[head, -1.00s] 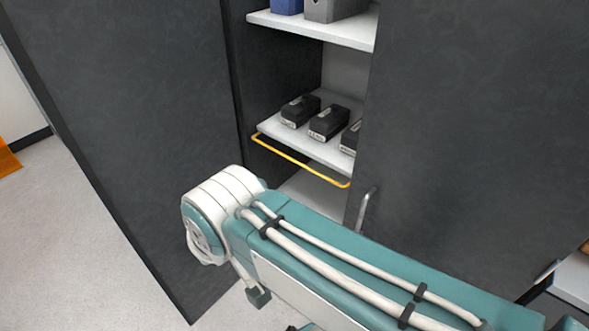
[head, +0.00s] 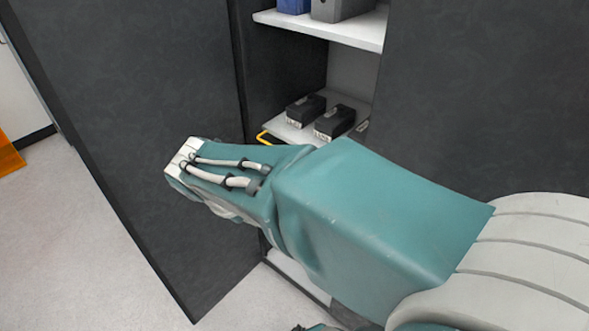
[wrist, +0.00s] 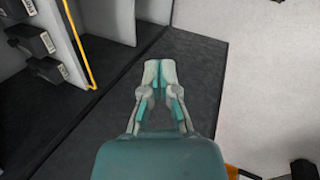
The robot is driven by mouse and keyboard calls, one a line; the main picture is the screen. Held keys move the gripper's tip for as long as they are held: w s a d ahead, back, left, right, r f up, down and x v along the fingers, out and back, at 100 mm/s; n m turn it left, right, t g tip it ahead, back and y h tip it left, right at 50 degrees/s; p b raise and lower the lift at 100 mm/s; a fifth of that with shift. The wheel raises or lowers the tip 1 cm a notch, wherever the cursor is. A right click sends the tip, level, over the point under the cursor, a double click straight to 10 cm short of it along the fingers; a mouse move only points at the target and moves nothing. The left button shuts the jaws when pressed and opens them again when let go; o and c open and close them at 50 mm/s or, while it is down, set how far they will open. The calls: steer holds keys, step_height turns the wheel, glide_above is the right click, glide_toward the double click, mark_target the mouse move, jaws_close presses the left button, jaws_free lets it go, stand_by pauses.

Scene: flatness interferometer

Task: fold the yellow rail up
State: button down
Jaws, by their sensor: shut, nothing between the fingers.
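The yellow rail (head: 265,137) is a thin bar at the front edge of the middle cabinet shelf. In the head view only its left end shows; my arm hides the rest. In the wrist view the rail (wrist: 80,45) runs along the shelf front, at the upper left. My gripper (wrist: 160,64) shows in the wrist view with its fingertips together and nothing between them. It is apart from the rail, to its right in the picture, over the dark cabinet door. The gripper's fingers are not clearly visible in the head view.
Black boxes (head: 334,122) stand on the middle shelf (head: 285,126). An upper shelf (head: 350,32) holds a blue and a grey container. The dark left door (head: 130,130) stands open and the right door (head: 480,90) is beside the opening.

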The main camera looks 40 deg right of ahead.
steer(key=w+d+f+n+g+h, duration=0.4)
steer(key=w+d+f+n+h, duration=0.45)
steer(key=d, duration=0.55)
steer(key=w+d+f+n+t+h, duration=0.2)
steer(key=w+f+n, duration=0.2)
steer(key=f, duration=0.3)
steer(key=w+d+f+n+t+h, duration=0.2)
steer(key=w+f+n+t+h, duration=0.1)
steer(key=f, duration=0.4)
steer(key=shift+w+d+f+n, duration=0.35)
steer(key=shift+w+n, duration=0.1)
steer(key=shift+w, duration=0.3)
steer(key=d+r, duration=0.4)
steer(key=d, duration=0.6)
steer(key=shift+w+d+r, duration=0.2)
steer(key=shift+w+d, duration=0.1)
steer(key=shift+w, duration=0.15)
steer(key=shift+w+r, duration=0.1)
